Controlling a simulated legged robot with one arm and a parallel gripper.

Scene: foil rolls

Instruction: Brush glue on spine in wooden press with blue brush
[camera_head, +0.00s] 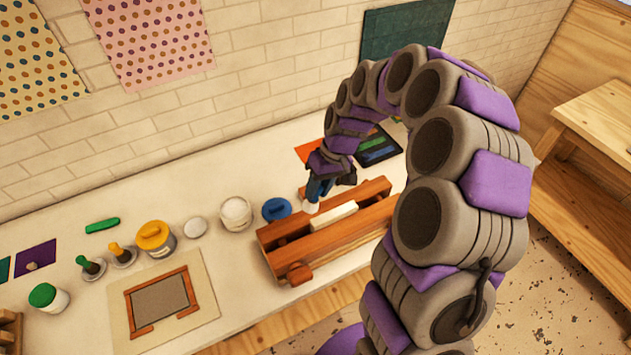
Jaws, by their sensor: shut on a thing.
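The wooden press (335,243) lies on the worktable, an orange-brown frame with long bars and a knob at its near left end. A pale spine (334,215) sits between its bars, facing up. My gripper (330,176) is above the far side of the press, shut on the blue brush (318,188). The brush points down, and its pale bristles are near the left end of the spine. I cannot tell whether they touch it. My gripper's fingers are small and partly hidden by the arm.
An open white tub (236,213) and a blue-lidded pot (276,208) stand left of the press. A yellow-lidded can (155,238), green and yellow brushes in holders, and a green-lidded jar (48,297) are further left. A framed board (160,302) lies in front. A wooden shelf (590,130) stands right.

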